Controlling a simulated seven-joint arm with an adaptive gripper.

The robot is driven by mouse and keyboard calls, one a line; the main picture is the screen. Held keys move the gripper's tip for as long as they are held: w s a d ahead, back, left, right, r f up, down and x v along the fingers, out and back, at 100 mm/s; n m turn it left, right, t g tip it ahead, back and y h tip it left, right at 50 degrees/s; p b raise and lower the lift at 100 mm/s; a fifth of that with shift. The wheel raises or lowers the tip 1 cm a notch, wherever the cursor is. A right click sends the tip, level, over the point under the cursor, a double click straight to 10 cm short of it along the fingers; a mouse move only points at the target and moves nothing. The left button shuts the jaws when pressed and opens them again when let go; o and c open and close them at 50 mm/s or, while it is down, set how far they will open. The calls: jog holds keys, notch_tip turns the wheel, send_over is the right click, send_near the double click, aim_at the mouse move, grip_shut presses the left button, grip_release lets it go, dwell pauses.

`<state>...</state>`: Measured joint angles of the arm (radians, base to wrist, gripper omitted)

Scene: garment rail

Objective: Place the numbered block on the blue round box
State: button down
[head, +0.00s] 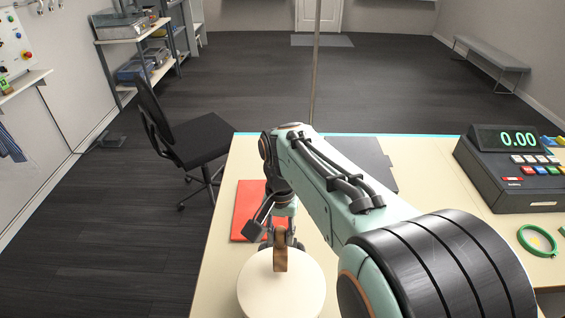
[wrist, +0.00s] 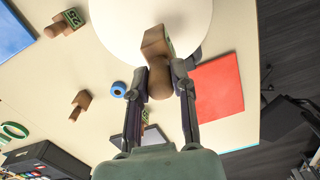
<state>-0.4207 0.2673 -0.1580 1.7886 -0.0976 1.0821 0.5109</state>
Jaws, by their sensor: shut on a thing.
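My gripper (wrist: 162,72) is shut on a brown wooden block (wrist: 154,42); a green numbered face shows at its side, and the number is not readable. In the head view my gripper (head: 279,240) points down with the block (head: 280,262) in front of the large white disc (head: 281,292). I cannot tell whether the block touches the disc.
Other brown blocks (wrist: 65,22) (wrist: 80,104) lie on the table; one has a green numbered face. A red sheet (head: 246,207), a dark flat panel (head: 362,160), a register (head: 510,165) and a green ring (head: 537,241) are there. A blue sheet (wrist: 12,34) shows in the wrist view.

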aim_at(281, 247)
jog(key=shift+f, duration=1.45)
jog(key=shift+f, duration=0.15)
jog(key=c, duration=0.9)
grip_release()
jog(key=shift+c, duration=0.2)
